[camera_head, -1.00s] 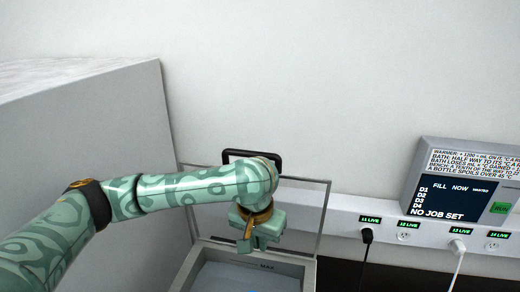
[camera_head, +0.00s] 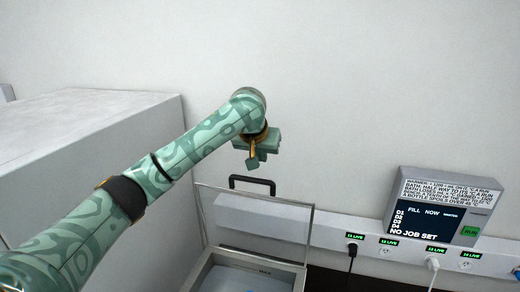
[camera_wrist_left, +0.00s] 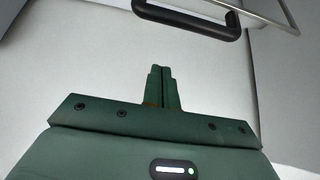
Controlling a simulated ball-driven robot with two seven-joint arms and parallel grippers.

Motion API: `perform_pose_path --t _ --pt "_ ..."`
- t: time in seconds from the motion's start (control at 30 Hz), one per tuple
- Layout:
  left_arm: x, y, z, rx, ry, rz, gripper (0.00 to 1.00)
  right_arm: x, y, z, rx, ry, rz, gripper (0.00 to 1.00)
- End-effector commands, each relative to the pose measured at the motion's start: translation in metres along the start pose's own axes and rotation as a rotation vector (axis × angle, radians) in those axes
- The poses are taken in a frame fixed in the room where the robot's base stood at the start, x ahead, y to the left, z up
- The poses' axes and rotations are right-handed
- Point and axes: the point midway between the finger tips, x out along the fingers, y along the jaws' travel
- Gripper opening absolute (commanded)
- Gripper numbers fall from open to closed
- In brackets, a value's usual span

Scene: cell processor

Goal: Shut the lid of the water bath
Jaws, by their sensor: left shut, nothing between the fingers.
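The water bath (camera_head: 207,271) stands low in the head view, a grey tub with a MAX mark inside. Its clear, framed lid (camera_head: 312,232) stands up open at the back, with a black handle (camera_head: 252,180) on its top edge. The handle also shows at the top of the left wrist view (camera_wrist_left: 190,18). My left gripper (camera_head: 253,163) is shut and empty, above the handle and apart from it in the head view. Its closed fingers (camera_wrist_left: 161,75) point toward the handle in the wrist view. My right gripper is not in view.
A large grey box-shaped block (camera_head: 90,130) stands at the left, near my left arm. A control unit with a screen reading NO JOB SET (camera_head: 440,210) is at the right. Below it runs a socket rail (camera_head: 400,247) with plugged cables. The wall behind is bare.

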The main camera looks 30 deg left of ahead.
Motion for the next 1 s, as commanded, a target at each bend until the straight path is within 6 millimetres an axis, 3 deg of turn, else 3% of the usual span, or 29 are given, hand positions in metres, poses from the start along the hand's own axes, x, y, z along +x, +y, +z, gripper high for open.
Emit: perform_pose_path --t 0.17,0.5,1.0 --pt "0.038 0.001 0.001 0.0 -0.003 0.0 0.0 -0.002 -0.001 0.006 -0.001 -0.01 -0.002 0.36" --pt "0.025 0.0 0.035 0.002 0.0 -0.001 0.0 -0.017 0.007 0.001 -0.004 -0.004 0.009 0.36" --pt "0.026 0.001 0.037 0.001 0.012 0.0 0.0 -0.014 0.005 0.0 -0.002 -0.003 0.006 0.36"
